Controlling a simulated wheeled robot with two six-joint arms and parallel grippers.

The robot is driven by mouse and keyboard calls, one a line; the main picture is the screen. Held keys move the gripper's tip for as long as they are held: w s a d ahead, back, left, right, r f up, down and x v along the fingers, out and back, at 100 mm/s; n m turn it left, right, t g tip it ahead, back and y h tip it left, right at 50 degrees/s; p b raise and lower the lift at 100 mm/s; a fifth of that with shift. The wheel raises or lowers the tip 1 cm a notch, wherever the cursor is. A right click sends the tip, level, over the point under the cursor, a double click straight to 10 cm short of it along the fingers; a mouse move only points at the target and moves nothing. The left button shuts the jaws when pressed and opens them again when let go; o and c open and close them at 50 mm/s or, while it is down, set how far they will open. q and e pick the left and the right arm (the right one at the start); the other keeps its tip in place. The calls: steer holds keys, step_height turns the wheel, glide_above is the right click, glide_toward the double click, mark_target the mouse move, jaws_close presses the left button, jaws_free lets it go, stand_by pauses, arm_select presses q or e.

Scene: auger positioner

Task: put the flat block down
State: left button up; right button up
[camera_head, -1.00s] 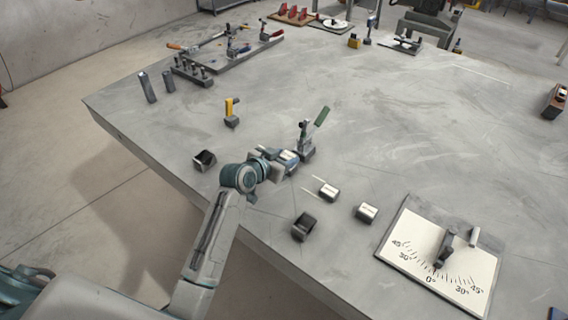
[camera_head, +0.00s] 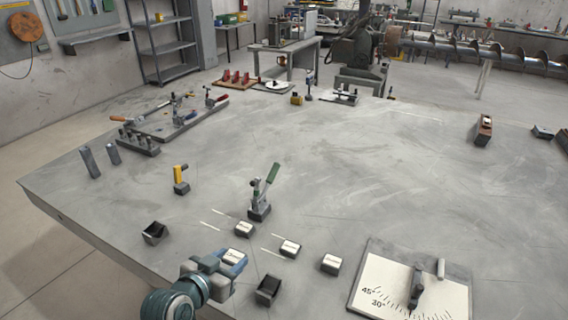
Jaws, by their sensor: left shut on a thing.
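My left gripper (camera_head: 224,268) comes in at the bottom and is shut on a small white-topped block, the flat block (camera_head: 234,257), seen between its blue fingers. The fingers hide most of the block's sides. I cannot tell whether its underside touches the table (camera_head: 420,165). A similar pale-topped block (camera_head: 245,230) stands just beyond the gripper. Two more, a middle block (camera_head: 290,249) and a right block (camera_head: 331,264), stand to the right. My right gripper is not in view.
A dark open box (camera_head: 155,233) stands left of the gripper and another (camera_head: 268,290) stands close on its right. A toggle clamp with a green handle (camera_head: 260,205) stands behind the blocks. An angle-scale plate (camera_head: 375,265) lies at right. The table's middle is clear.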

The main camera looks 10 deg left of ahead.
arm_select(q)
steer(key=w+a+r+n+y, duration=0.2)
steer(key=w+r+n+y, duration=0.1)
steer(key=w+r+y, duration=0.1)
steer(key=s+f+m+h, duration=0.1)
steer(key=s+d+f+m+h, duration=0.2)
steer(key=s+f+h, duration=0.1)
steer(key=shift+s+d+f, duration=0.15)
steer(key=shift+s, duration=0.05)
steer(key=shift+w, duration=0.1)
steer(key=p, duration=0.2)
glide_above(241, 230)
steer(key=s, duration=0.2)
steer(key=shift+d+f, duration=0.1)
steer(key=shift+f, duration=0.55)
steer(key=shift+w+f+p, duration=0.1)
steer(key=shift+w+p, duration=0.35)
steer(key=shift+w, duration=0.5)
steer(key=shift+s+f, duration=0.1)
steer(key=shift+f, duration=0.85)
steer(key=shift+f+p, duration=0.3)
steer(key=shift+p, duration=0.25)
steer(key=shift+f, duration=0.25)
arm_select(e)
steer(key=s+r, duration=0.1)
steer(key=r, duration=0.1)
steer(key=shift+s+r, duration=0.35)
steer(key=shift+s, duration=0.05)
